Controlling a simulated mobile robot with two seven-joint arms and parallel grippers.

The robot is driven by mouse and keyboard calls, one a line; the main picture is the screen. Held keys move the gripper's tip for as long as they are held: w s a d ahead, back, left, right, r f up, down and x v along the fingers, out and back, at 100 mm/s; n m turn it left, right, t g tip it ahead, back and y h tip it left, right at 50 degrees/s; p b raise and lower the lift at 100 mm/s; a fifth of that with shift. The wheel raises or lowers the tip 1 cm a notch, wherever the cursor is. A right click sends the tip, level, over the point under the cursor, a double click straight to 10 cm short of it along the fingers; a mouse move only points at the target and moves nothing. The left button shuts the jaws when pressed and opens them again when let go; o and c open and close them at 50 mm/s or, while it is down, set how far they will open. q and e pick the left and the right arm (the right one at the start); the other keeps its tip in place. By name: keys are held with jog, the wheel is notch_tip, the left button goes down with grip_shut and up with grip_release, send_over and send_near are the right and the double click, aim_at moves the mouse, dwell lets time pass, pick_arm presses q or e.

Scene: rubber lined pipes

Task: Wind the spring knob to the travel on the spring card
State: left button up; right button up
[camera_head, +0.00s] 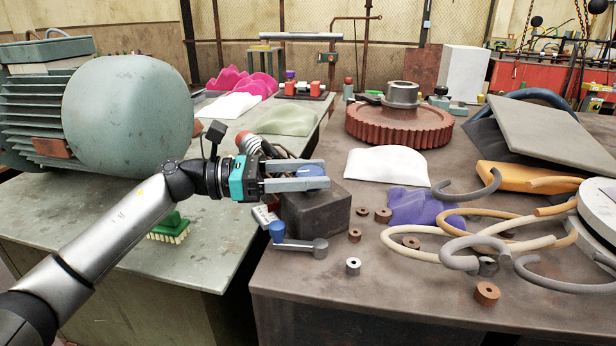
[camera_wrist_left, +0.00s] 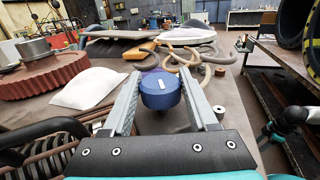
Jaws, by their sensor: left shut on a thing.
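The blue spring knob (camera_head: 312,171) sits on top of a dark metal block (camera_head: 318,212) near the left end of the brown bench. My left gripper (camera_head: 312,177) reaches in from the left and is shut on the knob, one finger on each side. In the left wrist view the knob (camera_wrist_left: 160,92) shows between the two fingers, with a white mark on its top. A small pale card or box with red and green marks (camera_head: 264,216) lies left of the block, partly hidden; I cannot read it or tell if it is the spring card.
A blue-ended lever (camera_head: 298,243) lies in front of the block. Small brown bushings (camera_head: 383,215), a purple cloth (camera_head: 425,206) and curved hoses (camera_head: 420,255) lie to the right. A large red gear (camera_head: 400,124) and a white pad (camera_head: 387,165) are behind.

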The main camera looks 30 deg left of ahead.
pick_arm(q)
jog(key=shift+d+f, duration=0.15)
jog(key=shift+f, duration=0.25)
pick_arm(e)
jog(key=shift+r, duration=0.1)
pick_arm(q)
jog(key=o, duration=1)
jog(key=shift+c, duration=0.2)
jog(key=shift+o, duration=0.7)
jog(key=shift+w, duration=0.1)
jog(key=shift+o, duration=1.3)
jog(key=shift+r, duration=0.2)
jog(key=shift+s+a, duration=0.3)
jog(key=shift+a, duration=0.25)
jog(key=p+v, duration=0.1)
jog(key=v, duration=1.3)
jog(key=shift+p, duration=0.3)
pick_arm(e)
jog(key=f, duration=0.1)
jog(key=s+f, duration=0.1)
jog(key=f, duration=0.1)
jog(key=shift+s+d+g, duration=0.2)
jog(key=shift+s+g, duration=0.1)
jog(key=shift+s, duration=0.1)
